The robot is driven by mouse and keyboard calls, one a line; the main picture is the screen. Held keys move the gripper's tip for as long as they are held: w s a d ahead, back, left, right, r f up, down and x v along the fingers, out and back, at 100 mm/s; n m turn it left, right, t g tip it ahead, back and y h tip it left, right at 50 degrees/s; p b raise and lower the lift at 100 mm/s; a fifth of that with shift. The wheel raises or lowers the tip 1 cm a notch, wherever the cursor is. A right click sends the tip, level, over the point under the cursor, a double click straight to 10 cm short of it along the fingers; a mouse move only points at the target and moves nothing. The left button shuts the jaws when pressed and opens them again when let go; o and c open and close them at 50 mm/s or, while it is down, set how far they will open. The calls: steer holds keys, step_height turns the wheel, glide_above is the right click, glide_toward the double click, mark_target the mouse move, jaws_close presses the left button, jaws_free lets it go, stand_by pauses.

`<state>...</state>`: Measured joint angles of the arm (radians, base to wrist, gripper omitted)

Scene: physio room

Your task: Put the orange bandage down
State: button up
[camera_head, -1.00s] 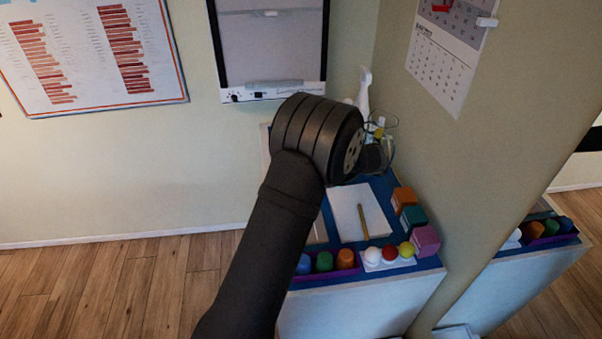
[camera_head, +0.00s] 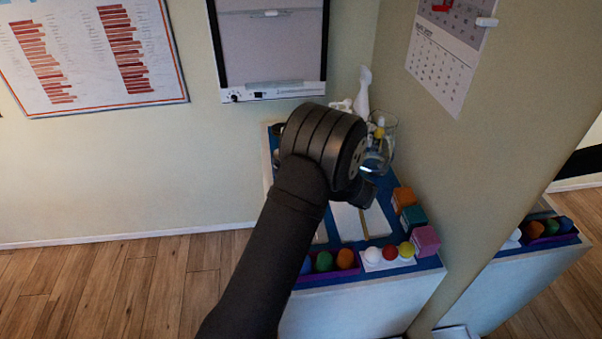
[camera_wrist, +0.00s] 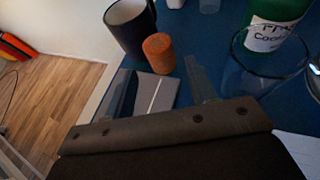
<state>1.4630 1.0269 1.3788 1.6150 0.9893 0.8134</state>
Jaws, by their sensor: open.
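An orange roll (camera_wrist: 159,53), which looks like the orange bandage, stands on the blue tabletop in the wrist view, close beside a dark mug. My gripper (camera_wrist: 160,76) is open, with a pale finger on either side of the space just in front of the roll. I cannot tell whether a finger touches it. In the head view my own arm hides the gripper's fingers and this roll. Another orange piece (camera_head: 345,259) sits in a purple tray at the table's front edge.
The dark mug (camera_wrist: 130,27) stands left of the roll, and a glass jar (camera_wrist: 268,60) and green bottle (camera_wrist: 275,22) stand to the right. Coloured boxes (camera_head: 412,217) line the table's right side by the wall.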

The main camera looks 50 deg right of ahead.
steer(key=x, duration=0.2)
steer(key=shift+w+d+f, duration=0.1)
steer(key=shift+w+f, duration=0.05)
steer(key=shift+w, duration=0.2)
steer(key=x, duration=0.5)
steer(key=shift+f, duration=0.4)
steer(key=c, duration=0.8)
steer(key=shift+c, duration=0.2)
steer(key=shift+s+r, duration=0.1)
steer(key=shift+s+r, duration=0.15)
steer(key=shift+r, duration=0.35)
step_height(320, 180, up, 11)
steer(key=s+d, duration=0.2)
steer(key=s, duration=0.7)
steer(key=s+d, duration=0.3)
steer(key=s, duration=0.6)
steer(key=shift+s+d+f, duration=0.25)
steer(key=shift+s+f, duration=0.1)
steer(key=shift+s, duration=0.05)
